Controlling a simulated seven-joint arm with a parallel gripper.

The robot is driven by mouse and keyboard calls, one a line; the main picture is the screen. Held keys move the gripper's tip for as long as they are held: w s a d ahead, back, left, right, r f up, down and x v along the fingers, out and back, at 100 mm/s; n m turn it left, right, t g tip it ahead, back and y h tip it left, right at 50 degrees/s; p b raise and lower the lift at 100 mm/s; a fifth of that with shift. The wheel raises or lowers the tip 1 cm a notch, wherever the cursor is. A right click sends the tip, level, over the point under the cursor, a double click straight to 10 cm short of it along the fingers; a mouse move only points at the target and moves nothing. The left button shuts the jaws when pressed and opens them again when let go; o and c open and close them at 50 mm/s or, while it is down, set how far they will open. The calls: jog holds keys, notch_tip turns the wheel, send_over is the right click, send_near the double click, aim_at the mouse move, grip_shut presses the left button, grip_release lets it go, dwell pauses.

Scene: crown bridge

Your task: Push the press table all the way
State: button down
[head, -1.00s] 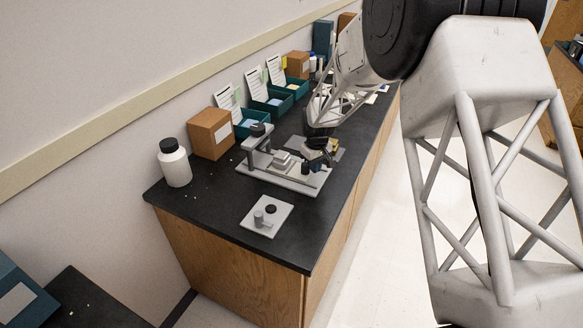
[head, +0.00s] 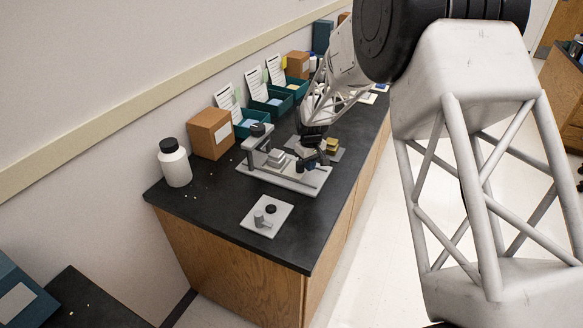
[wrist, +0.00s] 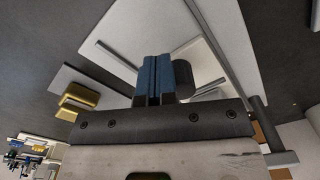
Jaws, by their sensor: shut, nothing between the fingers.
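The press stands on the dark bench, with a light grey base plate (head: 285,179) carrying rails and an upright with an overhanging arm (head: 258,143). The press table looks like the small pale block (head: 276,158) on the rails, under the arm's side. My gripper (head: 307,164) is low over the right end of the base plate, to the right of the block. In the wrist view its blue fingers (wrist: 153,77) are shut together and empty. A dark cylinder (wrist: 183,76) stands close beside them; whether they touch it I cannot tell.
Gold blocks (head: 332,145) sit on a grey plate behind my gripper. A small plate with a peg (head: 267,215) lies in front. A white bottle (head: 174,163), a cardboard box (head: 211,133) and green trays (head: 249,123) line the wall side. The bench's front corner is clear.

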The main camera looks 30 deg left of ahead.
aim_at(295, 169)
jog(key=shift+a, duration=3.6)
jog(key=shift+d, duration=0.2)
jog(key=shift+d, duration=0.6)
jog(key=shift+r, duration=0.15)
notch_tip(295, 169, up, 7)
dwell(1.0)
dwell(0.5)
